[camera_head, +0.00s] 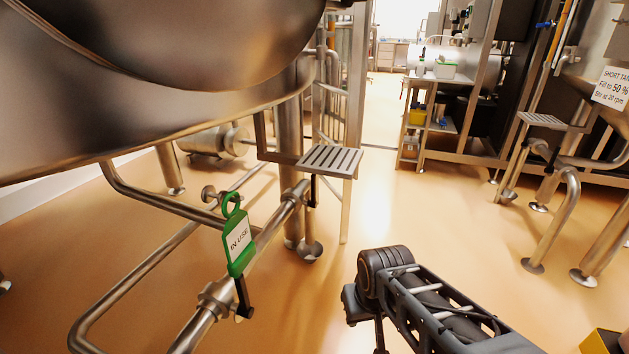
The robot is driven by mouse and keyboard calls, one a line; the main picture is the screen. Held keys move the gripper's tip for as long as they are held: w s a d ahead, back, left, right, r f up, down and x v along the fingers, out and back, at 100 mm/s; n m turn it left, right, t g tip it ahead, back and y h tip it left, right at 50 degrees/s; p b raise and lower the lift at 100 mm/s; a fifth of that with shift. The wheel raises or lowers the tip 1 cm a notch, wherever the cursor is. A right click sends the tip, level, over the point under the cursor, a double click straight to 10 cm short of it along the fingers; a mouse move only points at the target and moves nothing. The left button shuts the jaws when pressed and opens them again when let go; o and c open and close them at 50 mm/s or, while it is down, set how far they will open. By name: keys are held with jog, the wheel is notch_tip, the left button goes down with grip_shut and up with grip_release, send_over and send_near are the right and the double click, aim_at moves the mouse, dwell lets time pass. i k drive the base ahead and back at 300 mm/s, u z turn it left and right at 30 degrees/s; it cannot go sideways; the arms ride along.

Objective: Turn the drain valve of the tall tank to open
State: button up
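A large steel tank (130,105) fills the upper left; its label does not show, so I cannot confirm it is the tall one. A steel pipe (268,232) slopes up to the right below it. A black valve handle (243,298) hangs down from the pipe near a clamp fitting. A green tag (238,236) reading "IN USE" hangs at the pipe, in front of part of the handle. Another black handle-like piece (312,190) sits at the pipe's upper end. My arm reaches in at bottom right, to the right of the pipe and apart from it. My gripper does not show.
A small step (330,160) and a tank leg (290,140) stand by the pipe. A bent pipe (160,262) runs lower left. A "SHORT TANK" sign (611,88) and its pipes are at right. A shelf cart (427,125) stands behind. The middle floor is clear.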

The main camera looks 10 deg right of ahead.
aim_at(313, 203)
jog(key=z, duration=0.05)
jog(key=k, duration=0.5)
jog(key=z, duration=1.1)
jog(key=i, duration=0.95)
jog(key=u, duration=2.65)
jog(key=i, duration=0.5)
jog(key=u, duration=0.05)
